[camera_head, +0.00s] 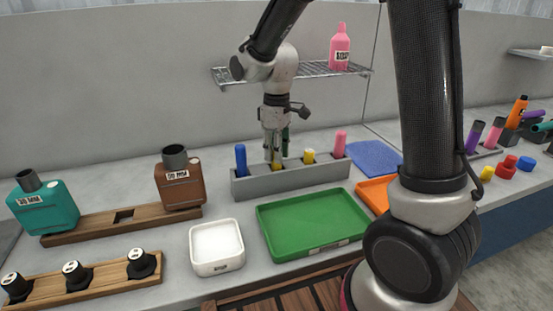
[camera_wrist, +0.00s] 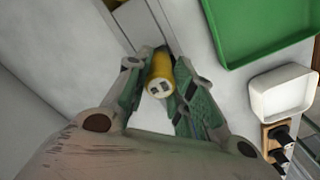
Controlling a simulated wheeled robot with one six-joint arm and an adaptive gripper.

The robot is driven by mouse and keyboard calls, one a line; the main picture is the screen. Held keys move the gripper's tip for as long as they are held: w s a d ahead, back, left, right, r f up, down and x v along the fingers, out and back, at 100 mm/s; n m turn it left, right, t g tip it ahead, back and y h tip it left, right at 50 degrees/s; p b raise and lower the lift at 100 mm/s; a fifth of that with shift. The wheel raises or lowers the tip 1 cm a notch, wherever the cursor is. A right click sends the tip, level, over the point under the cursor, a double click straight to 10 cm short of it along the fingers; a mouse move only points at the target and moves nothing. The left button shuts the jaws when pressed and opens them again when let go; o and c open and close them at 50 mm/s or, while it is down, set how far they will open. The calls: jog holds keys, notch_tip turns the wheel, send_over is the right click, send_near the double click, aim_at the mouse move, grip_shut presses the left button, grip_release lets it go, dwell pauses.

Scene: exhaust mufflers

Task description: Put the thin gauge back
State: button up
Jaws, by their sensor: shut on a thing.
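My gripper (camera_head: 274,155) is over the grey rack (camera_head: 290,182), second place from the left. In the wrist view its fingers (camera_wrist: 160,90) are shut on a yellow cylindrical gauge (camera_wrist: 160,76) with a dark marking on its end. The gauge's lower part is hidden, so I cannot tell whether it is in a slot or just above it. A blue gauge (camera_head: 241,160), another yellow gauge (camera_head: 308,156) and a pink gauge (camera_head: 340,144) stand in the rack. I cannot read which is the thin one.
A green tray (camera_head: 312,222) and a white bin (camera_head: 217,247) are in front of the rack. Teal (camera_head: 46,205) and brown (camera_head: 180,184) bottles stand on a wooden board at left. A wire shelf (camera_head: 312,72) with a pink bottle (camera_head: 340,46) hangs behind my arm.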

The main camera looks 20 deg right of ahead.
jog(key=shift+f, duration=1.15)
jog(key=shift+f, duration=0.1)
jog(key=o, duration=1)
notch_tip(320, 180, up, 12)
jog(key=shift+r, duration=0.15)
jog(key=s+d+r+m+t, duration=0.1)
jog(key=s+d+m, duration=0.2)
jog(key=s+d, duration=0.2)
jog(key=s+d+r+m+t, duration=0.2)
jog(key=s+d, duration=0.3)
jog(key=s, duration=0.4)
jog(key=s+d+r+m+t, duration=0.1)
jog(key=s+d+m, duration=0.3)
jog(key=s, duration=0.4)
jog(key=shift+d+r, duration=0.15)
jog(key=shift+d, duration=0.3)
